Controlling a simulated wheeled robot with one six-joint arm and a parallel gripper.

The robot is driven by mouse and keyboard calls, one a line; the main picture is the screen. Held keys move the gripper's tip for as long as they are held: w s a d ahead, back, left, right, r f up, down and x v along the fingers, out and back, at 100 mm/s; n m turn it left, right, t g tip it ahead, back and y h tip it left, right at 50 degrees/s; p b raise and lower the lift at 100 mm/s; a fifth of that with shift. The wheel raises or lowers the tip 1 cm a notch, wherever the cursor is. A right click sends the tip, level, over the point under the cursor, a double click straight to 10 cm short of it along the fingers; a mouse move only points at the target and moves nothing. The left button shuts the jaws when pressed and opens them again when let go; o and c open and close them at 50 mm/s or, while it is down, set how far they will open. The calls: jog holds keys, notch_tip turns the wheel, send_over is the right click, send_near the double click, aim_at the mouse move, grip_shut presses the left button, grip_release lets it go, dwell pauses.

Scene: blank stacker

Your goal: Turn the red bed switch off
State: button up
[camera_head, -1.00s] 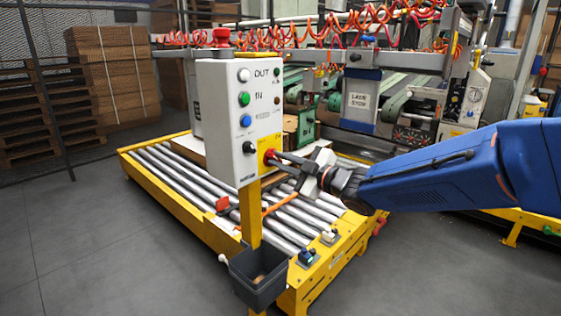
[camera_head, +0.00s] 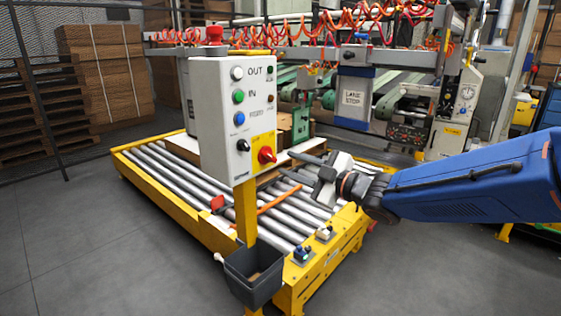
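The control box (camera_head: 223,115) is a light grey panel on a yellow post, with white, green and blue buttons and a black selector. At its lower right, the red switch (camera_head: 266,155) is a rotary knob on a yellow plate. It shows fully; its handle looks tilted, but its setting is too small to read. My gripper (camera_head: 285,163) is just right of the switch, with its two dark fingers spread apart and pointing toward the box. There is a gap between the fingertips and the knob, and nothing shows between the fingers.
A yellow-framed roller bed (camera_head: 165,170) lies behind the box. A dark bin (camera_head: 255,275) hangs low on the post. A red mushroom button (camera_head: 214,34) tops the box. Machinery with red coiled hoses (camera_head: 350,25) fills the back. Floor at front left is clear.

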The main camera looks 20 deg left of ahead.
jog(key=v, duration=1.1)
jog(key=shift+w, duration=0.15)
